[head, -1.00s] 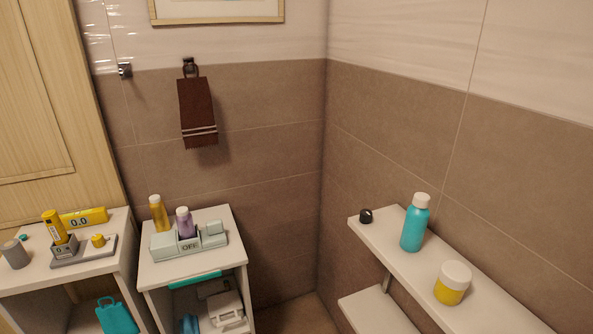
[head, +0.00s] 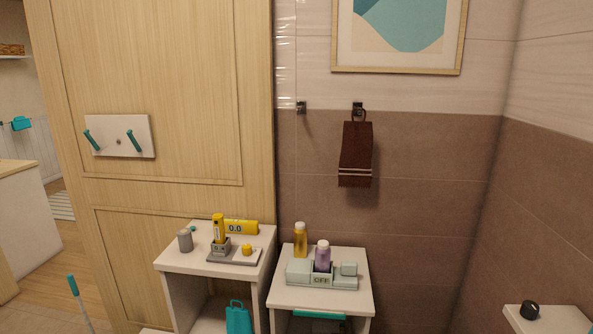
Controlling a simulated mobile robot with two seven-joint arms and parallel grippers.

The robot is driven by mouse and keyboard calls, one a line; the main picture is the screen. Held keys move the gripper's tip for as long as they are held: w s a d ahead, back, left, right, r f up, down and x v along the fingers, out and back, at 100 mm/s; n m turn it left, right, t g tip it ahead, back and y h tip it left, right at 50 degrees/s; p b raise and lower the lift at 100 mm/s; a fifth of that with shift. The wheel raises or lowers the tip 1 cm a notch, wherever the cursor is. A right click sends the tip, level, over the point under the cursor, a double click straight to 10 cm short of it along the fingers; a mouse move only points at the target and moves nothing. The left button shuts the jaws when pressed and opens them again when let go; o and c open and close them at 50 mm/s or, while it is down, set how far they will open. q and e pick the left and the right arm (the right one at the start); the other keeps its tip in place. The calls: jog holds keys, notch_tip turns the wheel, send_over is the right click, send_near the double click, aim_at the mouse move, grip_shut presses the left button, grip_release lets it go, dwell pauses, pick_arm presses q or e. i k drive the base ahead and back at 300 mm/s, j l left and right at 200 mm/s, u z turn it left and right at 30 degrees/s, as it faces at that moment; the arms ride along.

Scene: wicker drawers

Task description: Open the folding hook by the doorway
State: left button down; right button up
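A white wall plate (head: 119,149) with two teal pegs is mounted on the wooden panel at the left, beside the doorway. The left peg (head: 92,140) and the right peg (head: 134,140) both slant, with a small grey round spot between them. I cannot tell whether either peg is folded or out. A small dark metal hook (head: 301,107) sits empty on the tiled wall right of the panel. Another metal hook (head: 358,108) holds a brown towel (head: 356,155). Neither of my grippers is in view.
Two white cabinets stand below, the left one (head: 207,268) with a yellow device, the right one (head: 288,297) with bottles. A teal-handled stick (head: 72,285) rises at the lower left. A doorway opens at the far left. A white shelf (head: 567,318) is at lower right.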

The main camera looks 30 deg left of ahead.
aim_at(86, 132)
jog(key=j, duration=0.5)
jog(key=k+j, duration=0.15)
jog(key=j, duration=0.4)
jog(key=j+z, duration=0.1)
jog(key=j, duration=0.4)
jog(key=k+j+z, duration=0.15)
jog(key=j, duration=0.5)
jog(key=k+j+z, duration=0.2)
jog(key=k+j, duration=0.15)
jog(key=j, duration=0.3)
jog(key=k+j+z, duration=0.15)
jog(key=k+j, duration=0.2)
jog(key=j, duration=0.25)
jog(key=k+j+z, duration=0.15)
jog(key=k+j, duration=0.2)
jog(key=j, duration=0.2)
jog(key=k+j+z, duration=0.2)
jog(key=k+j, duration=0.15)
jog(key=j, duration=0.2)
jog(key=k+j+z, duration=0.1)
jog(key=j, duration=0.3)
jog(key=k+j+z, duration=0.15)
jog(key=j, duration=0.25)
jog(key=k+j+z, duration=0.1)
jog(key=k+j, duration=0.15)
jog(key=k+j+z, duration=0.1)
jog(key=k+j, duration=0.15)
jog(key=j, duration=0.2)
